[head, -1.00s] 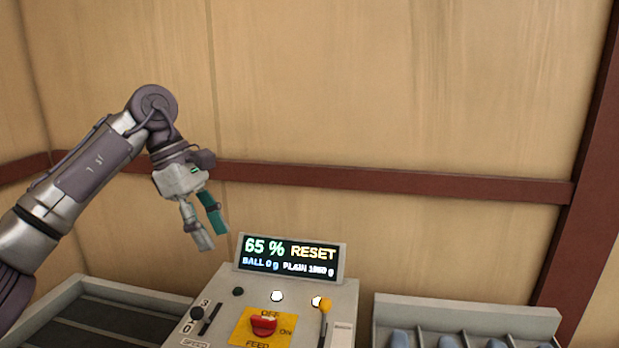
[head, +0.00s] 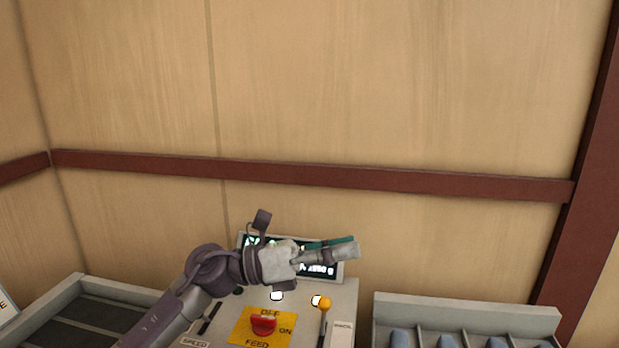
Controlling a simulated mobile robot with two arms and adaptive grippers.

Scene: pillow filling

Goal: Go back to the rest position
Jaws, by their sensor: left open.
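My left gripper (head: 350,245) is open and empty. It points to the right in front of the control box's display (head: 320,270) and hides most of its text. The grey control box (head: 343,305) stands below it. The box carries a red knob (head: 263,324) on a yellow plate marked OFF, ON and FEED, and a lever with a yellow ball (head: 323,302). My left arm comes up from the lower left and covers part of the speed slider. My right gripper is not in view.
A grey tray with dark slats (head: 75,286) lies at the left. A grey rack (head: 465,312) with blue-grey items in compartments stands at the right. A wooden wall (head: 400,90) with a dark red rail (head: 400,180) is behind. The space above the box is free.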

